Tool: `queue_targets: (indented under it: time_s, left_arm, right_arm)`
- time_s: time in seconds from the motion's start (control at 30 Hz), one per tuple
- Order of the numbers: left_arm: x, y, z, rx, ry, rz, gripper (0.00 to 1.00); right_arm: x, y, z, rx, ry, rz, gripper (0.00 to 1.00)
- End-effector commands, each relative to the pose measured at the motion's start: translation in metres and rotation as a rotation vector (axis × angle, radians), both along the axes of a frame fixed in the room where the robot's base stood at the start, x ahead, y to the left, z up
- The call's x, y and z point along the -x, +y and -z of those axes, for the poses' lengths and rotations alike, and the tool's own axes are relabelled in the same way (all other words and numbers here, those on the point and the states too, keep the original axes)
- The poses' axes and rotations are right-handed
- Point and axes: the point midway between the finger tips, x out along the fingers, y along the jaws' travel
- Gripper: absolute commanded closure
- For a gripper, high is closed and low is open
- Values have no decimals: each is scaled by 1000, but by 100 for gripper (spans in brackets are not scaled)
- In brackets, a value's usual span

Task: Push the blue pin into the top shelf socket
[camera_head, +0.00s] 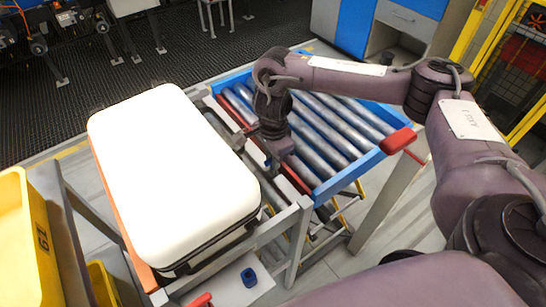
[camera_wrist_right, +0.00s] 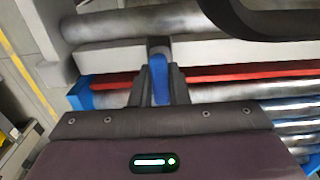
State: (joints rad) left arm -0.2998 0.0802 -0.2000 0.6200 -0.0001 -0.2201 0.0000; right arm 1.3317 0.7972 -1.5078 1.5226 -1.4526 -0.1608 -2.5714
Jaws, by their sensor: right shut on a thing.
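My right gripper (camera_head: 275,160) hangs over the gap between the white case and the roller conveyor, pointing down. In the right wrist view its two dark fingers (camera_wrist_right: 158,90) are shut on the blue pin (camera_wrist_right: 158,78), which stands between them. The pin's lower end is hard to make out. A small blue block with a dark opening (camera_head: 249,277), which looks like a socket, sits on a pale plate (camera_head: 228,288) at the front, apart from the gripper. I cannot tell whether it is the top shelf socket. My left gripper is not in view.
A large white case (camera_head: 170,170) lies on the frame at left. The conveyor has a blue frame (camera_head: 350,170), metal rollers (camera_head: 335,125) and a red end piece (camera_head: 398,140). A yellow bin (camera_head: 22,240) stands at far left.

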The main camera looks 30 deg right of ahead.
Motion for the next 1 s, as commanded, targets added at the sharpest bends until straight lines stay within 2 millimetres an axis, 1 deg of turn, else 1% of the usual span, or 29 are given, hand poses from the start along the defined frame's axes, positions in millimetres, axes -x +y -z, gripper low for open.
queue_targets:
  time_s: [0.77, 0.8, 0.97, 1.0]
  left_arm:
    - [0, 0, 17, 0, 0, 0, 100]
    - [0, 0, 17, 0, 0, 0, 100]
    - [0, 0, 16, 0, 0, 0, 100]
    - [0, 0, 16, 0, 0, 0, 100]
  right_arm:
    - [0, 0, 21, 0, 0, 0, 100]
    - [0, 0, 20, 0, 0, 0, 82]
    - [0, 0, 19, 0, 0, 0, 61]
    - [0, 0, 19, 0, 0, 0, 60]
